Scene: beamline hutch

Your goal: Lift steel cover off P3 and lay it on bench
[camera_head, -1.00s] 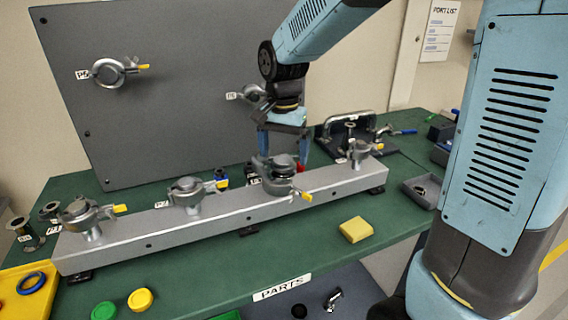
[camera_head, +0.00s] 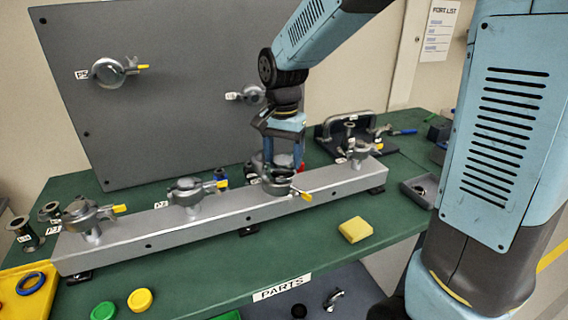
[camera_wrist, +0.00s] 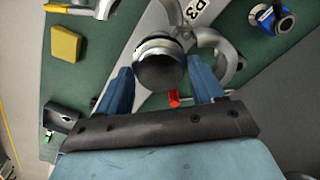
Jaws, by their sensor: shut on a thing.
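The steel cover (camera_wrist: 160,70) shows in the wrist view as a dark round disc with a bright rim, between the two blue fingers of my gripper (camera_wrist: 160,76). In the head view my gripper (camera_head: 283,163) reaches down over port P3 on the grey rail, with its fingers shut on the cover. A grey clamp (camera_wrist: 228,50) curves beside the cover in the wrist view and looks open. Its yellow-tipped handle (camera_head: 304,195) points toward the front right in the head view. The seat under the cover is hidden. The green bench (camera_head: 190,270) lies around the rail.
The rail (camera_head: 150,222) carries other clamped ports at left and right. A yellow block (camera_head: 355,230) lies in front of it. A grey tray (camera_head: 418,190) and a dark stand with a handle (camera_head: 340,135) are at right. A grey panel (camera_head: 180,60) stands behind. Bench around the block is clear.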

